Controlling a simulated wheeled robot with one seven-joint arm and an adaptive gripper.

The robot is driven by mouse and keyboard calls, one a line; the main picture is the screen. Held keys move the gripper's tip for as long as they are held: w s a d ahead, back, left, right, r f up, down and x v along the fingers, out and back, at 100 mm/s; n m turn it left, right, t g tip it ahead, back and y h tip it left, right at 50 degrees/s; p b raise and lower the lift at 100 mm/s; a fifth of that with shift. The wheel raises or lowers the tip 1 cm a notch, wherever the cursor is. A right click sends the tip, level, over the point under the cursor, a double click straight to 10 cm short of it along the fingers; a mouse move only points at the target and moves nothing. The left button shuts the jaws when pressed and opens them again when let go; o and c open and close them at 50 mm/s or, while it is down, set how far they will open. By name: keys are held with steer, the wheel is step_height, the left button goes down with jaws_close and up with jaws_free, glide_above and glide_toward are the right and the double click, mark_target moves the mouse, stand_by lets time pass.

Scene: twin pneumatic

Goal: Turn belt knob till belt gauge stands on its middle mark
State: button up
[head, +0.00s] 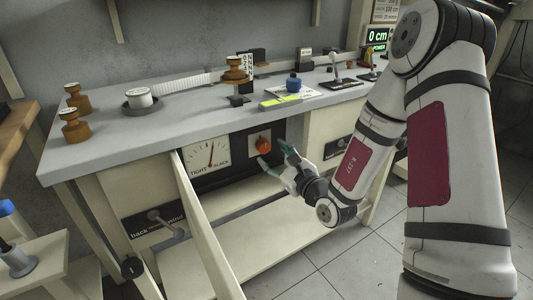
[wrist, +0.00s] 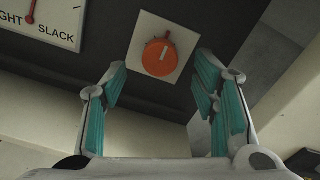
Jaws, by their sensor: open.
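The orange belt knob (head: 263,146) sits on a pale square plate on the dark panel under the bench top. In the wrist view the knob (wrist: 159,58) shows a white line pointing nearly straight up. The belt gauge (head: 205,156) is a white dial left of the knob, marked TIGHT at left and SLACK at right. Its red needle stands near upright; the exact mark is too small to tell. Part of the gauge (wrist: 50,20) shows at the wrist view's top left. My gripper (head: 274,155) is open in front of the knob, teal fingers spread, apart from it.
The grey bench top (head: 190,115) overhangs the panel. A pale slanted beam (head: 208,225) stands in front, left of my gripper. A crank handle (head: 160,217) sticks out at lower left. A lower shelf (head: 240,245) runs below. The floor at right is clear.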

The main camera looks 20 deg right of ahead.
mark_target(265, 148)
steer(key=shift+b+x, duration=0.4)
steer(key=shift+x, duration=1.85)
steer(key=c, duration=1.2)
